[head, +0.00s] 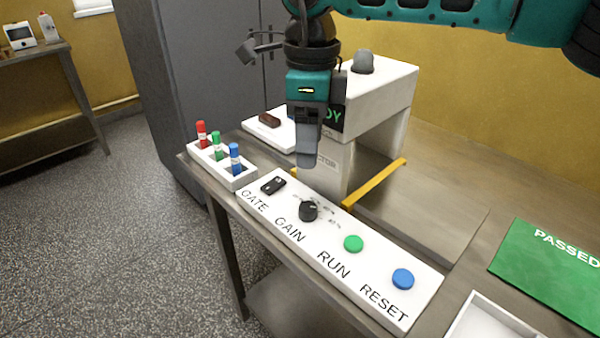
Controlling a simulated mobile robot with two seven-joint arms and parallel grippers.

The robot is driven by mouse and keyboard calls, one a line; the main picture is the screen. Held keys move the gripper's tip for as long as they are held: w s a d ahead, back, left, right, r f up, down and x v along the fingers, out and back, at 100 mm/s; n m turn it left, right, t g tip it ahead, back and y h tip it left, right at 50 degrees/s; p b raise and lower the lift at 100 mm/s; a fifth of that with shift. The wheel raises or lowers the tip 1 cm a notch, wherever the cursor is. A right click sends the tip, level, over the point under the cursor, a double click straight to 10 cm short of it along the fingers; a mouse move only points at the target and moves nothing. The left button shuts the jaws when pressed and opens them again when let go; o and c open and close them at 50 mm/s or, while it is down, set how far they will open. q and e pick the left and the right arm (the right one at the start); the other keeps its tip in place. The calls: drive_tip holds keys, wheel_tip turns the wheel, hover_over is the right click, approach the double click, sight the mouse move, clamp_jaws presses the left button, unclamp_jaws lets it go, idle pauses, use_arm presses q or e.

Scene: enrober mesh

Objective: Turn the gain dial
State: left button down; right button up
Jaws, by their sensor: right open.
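The gain dial (308,210) is a small black knob on the white control panel (339,266), above the printed word GAIN. Faint scale marks sit around its far side. My right gripper (307,158) points down just above and beyond the dial, and a gap shows between them. It is open and looks empty, though its fingers overlap from this side. My left gripper is not in view.
The panel also bears a black gate switch (273,186), a green RUN button (353,243) and a blue RESET button (402,279). A marker rack (236,183) stands left. A white machine (385,95) with a yellow bar (375,184) stands behind. A green PASSED mat (545,265) lies right.

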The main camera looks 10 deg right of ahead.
sight(308, 206)
wheel_tip(308, 206, down, 12)
drive_tip(key=shift+w+r, duration=0.15)
drive_tip(key=shift+r, duration=0.1)
drive_tip(key=shift+f, duration=0.6)
drive_tip(key=shift+c, duration=0.3)
drive_tip(key=c, duration=1)
